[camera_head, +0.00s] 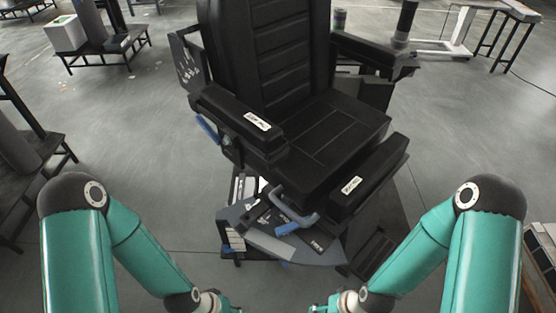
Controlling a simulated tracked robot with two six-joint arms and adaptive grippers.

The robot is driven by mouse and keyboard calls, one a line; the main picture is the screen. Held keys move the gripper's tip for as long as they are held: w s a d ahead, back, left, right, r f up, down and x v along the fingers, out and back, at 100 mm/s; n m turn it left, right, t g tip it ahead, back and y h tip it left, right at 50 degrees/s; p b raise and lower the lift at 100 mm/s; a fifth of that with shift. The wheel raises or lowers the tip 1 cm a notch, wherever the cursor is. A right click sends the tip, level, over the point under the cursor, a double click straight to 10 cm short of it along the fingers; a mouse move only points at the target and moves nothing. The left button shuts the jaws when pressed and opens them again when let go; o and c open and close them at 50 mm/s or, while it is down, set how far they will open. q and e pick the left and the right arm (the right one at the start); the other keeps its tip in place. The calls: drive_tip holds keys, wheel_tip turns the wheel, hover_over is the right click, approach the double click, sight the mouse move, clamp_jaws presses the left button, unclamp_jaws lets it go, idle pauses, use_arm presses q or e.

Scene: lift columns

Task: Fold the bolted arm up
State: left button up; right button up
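A black padded seat (345,120) with a tall backrest (262,45) stands in front of me. Its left arm (238,108) is a black pad with a white label, lying level, with a blue handle (207,128) below its outer side. I cannot tell which arm is bolted; no bolt is clear. My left gripper (230,308) and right gripper (319,308) are at the bottom edge, mostly cut off, well apart from both seat arms. Their opening cannot be seen.
Dark benches (108,48) stand at the back left, a white-framed stand (455,40) at the back right. The grey floor on both sides is mostly clear.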

drive_tip(key=o, duration=0.5)
drive_tip(key=w+t+b, duration=0.1)
drive_tip(key=w, duration=0.1)
drive_tip(key=w+r+t, duration=0.1)
drive_tip(key=w, duration=0.1)
drive_tip(key=w+b, duration=0.1)
drive_tip(key=w, duration=0.2)
drive_tip(key=shift+d+r+n+t+y+b, duration=0.15)
drive_tip(key=shift+n+t+y+b, duration=0.15)
drive_tip(key=shift+n+t+b, duration=0.1)
drive_tip(key=shift+c, duration=0.2)
drive_tip(key=n+t+y+b, duration=0.8)
drive_tip(key=n+t+b, duration=0.15)
drive_tip(key=b, duration=0.35)
approach(280, 162)
drive_tip(key=shift+n+g, duration=0.25)
drive_tip(key=shift+n, duration=0.1)
drive_tip(key=x, duration=1)
drive_tip(key=shift+w+a+r, duration=0.15)
drive_tip(key=shift+w+a, duration=0.05)
drive_tip(key=shift+a, duration=0.05)
